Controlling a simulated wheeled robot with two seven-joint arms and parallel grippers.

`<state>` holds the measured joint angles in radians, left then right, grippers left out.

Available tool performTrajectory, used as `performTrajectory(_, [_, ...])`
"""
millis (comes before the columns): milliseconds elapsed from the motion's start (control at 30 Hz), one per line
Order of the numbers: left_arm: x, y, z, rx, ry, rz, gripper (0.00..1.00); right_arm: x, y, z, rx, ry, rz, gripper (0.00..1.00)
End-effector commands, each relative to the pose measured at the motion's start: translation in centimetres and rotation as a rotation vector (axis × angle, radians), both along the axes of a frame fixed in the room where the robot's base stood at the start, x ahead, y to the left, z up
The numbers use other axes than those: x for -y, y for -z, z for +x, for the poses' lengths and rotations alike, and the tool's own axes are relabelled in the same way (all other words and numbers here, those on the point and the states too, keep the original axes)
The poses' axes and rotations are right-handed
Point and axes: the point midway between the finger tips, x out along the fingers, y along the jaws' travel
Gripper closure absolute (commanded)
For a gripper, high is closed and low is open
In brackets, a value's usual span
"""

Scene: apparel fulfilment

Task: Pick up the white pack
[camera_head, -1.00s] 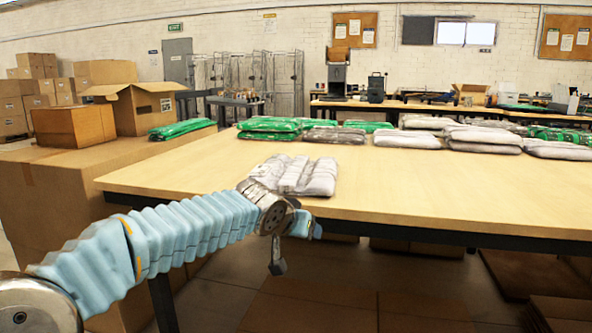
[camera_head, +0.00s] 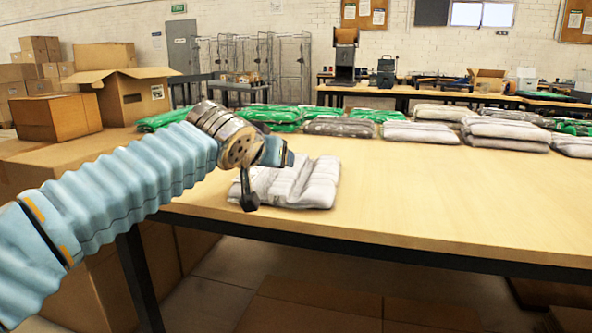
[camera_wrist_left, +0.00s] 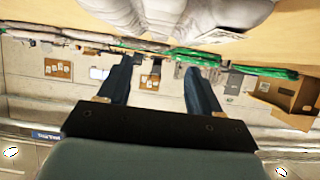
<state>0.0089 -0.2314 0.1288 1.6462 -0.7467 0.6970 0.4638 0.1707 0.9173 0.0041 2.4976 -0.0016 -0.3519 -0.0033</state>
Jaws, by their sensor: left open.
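A white pack (camera_head: 308,184) lies flat near the front edge of the table, alone and apart from the row behind it. It looks pale grey-white and wrinkled under clear wrap. In the left wrist view, which looks upside down, the pack (camera_wrist_left: 190,14) fills the top middle, beyond the fingertips. My left gripper (camera_head: 266,178) is open and empty. In the head view it is in front of the pack's left part and hides some of it; I cannot tell the exact gap. Its two spread fingers show in the left wrist view (camera_wrist_left: 158,72). My right gripper is not in view.
The wooden table (camera_head: 440,212) is clear to the right of the pack. Behind it lies a row of green packs (camera_head: 270,114) and more white packs (camera_head: 420,132). Cardboard boxes (camera_head: 130,95) stand at the left.

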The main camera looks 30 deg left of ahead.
Motion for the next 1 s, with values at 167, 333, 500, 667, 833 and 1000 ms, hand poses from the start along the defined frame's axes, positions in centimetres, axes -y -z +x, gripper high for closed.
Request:
performTrajectory(167, [-0.7, 1.7, 2.9, -0.006, 0.0, -0.001, 0.36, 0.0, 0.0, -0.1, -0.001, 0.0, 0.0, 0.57])
performTrajectory(333, [-1.4, 3.1, 5.9, -0.004, 0.0, -0.001, 0.36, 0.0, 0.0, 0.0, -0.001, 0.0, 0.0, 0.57])
performTrajectory(500, [-1.7, 3.7, 7.2, -0.003, -0.001, 0.0, 0.36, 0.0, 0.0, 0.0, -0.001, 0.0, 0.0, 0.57])
performTrajectory(667, [-2.1, 4.9, 8.9, -0.005, 0.0, 0.0, 0.36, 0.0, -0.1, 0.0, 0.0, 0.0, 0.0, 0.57])
performTrajectory(833, [-2.6, 6.0, 11.1, -0.003, 0.0, -0.001, 0.36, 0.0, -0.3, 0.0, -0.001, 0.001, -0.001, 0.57])
performTrajectory(1000, [-2.7, 6.3, 11.7, -0.002, 0.0, 0.0, 0.36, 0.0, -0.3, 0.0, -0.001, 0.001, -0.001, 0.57])
